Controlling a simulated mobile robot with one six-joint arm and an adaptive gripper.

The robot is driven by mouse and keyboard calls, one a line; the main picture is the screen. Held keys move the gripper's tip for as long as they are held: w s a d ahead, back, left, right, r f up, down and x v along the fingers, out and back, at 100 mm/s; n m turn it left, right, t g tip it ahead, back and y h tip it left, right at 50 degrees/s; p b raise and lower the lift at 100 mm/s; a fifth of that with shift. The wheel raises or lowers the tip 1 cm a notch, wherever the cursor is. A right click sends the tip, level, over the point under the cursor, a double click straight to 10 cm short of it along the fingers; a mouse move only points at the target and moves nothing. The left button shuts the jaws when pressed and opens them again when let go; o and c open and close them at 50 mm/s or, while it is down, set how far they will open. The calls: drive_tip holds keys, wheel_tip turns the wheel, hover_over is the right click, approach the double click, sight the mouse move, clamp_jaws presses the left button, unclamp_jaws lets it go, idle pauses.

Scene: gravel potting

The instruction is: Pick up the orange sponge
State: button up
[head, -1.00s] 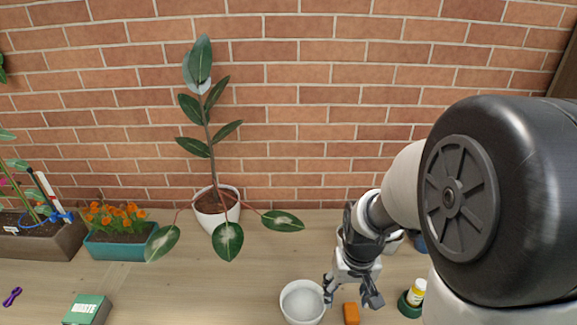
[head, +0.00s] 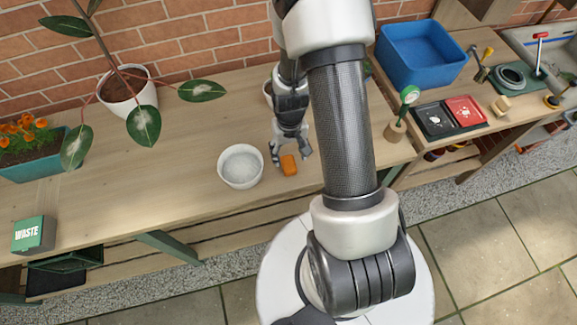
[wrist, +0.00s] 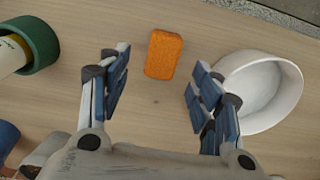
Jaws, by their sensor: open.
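The orange sponge (head: 288,165) lies flat on the wooden bench, just right of a white bowl. My gripper (head: 289,155) is open and empty, pointing down beside the sponge. In the wrist view its two blue-padded fingers (wrist: 158,88) are spread apart, and neither touches the sponge. I cannot tell exactly how high the fingertips are above the bench.
The white bowl (wrist: 262,88) stands close beside my right finger in the wrist view. A green round holder (wrist: 38,44) with a bottle stands at the left there. A potted plant (head: 128,90) and a WASTE box (head: 34,234) are on the left of the bench. Bare wood lies between.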

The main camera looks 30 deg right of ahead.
sight(289, 163)
drive_tip(key=shift+a+f+b, duration=0.2)
drive_tip(key=shift+f+b, duration=0.8)
drive_tip(key=shift+f, duration=2.05)
drive_tip(key=shift+r, duration=0.1)
drive_tip(key=shift+s, duration=0.1)
drive_tip(key=shift+c, duration=0.3)
drive_tip(key=c, duration=0.9)
